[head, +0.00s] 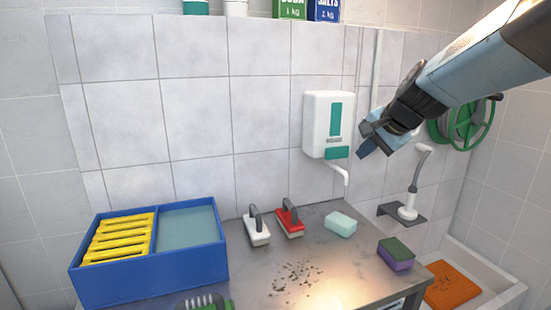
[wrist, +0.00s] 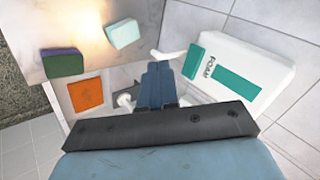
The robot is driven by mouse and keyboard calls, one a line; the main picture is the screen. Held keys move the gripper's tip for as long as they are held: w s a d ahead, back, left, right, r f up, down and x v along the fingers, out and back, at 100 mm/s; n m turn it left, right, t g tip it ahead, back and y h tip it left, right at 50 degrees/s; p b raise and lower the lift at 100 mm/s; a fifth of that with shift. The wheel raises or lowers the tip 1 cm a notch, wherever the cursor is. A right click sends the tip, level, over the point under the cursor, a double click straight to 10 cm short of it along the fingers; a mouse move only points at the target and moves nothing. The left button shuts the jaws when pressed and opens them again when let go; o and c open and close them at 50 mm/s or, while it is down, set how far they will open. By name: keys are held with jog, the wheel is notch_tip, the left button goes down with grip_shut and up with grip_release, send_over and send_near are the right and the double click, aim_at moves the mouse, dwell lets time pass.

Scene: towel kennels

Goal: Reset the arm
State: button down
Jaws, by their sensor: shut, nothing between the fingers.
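My gripper (head: 372,139) is raised at the upper right in the head view, in front of the tiled wall and just right of the white soap dispenser (head: 328,124). In the wrist view my gripper (wrist: 158,70) has its two dark fingers together, with nothing held. The dispenser also shows in the wrist view (wrist: 240,70), to the right of the fingers. No part of my gripper appears to touch the counter (head: 345,275).
The counter holds a blue tub (head: 150,285) with yellow slats, a white brush (head: 257,230), a red brush (head: 290,221), a mint sponge (head: 341,224) and a purple-green sponge (head: 396,255). An orange sponge (head: 452,287) lies in the right basin. A green hose reel (head: 465,122) hangs behind my arm.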

jog(key=s+f+n+g+h, duration=0.1)
jog(key=s+n, duration=0.4)
jog(key=s, duration=0.5)
jog(key=s+f+n+g+h, duration=0.1)
jog(key=s+f+n+h, duration=0.1)
jog(key=s, duration=0.8)
jog(key=f+n, duration=0.1)
jog(key=n, duration=0.1)
jog(key=shift+s+f+n, duration=0.35)
jog(key=shift+n, duration=0.05)
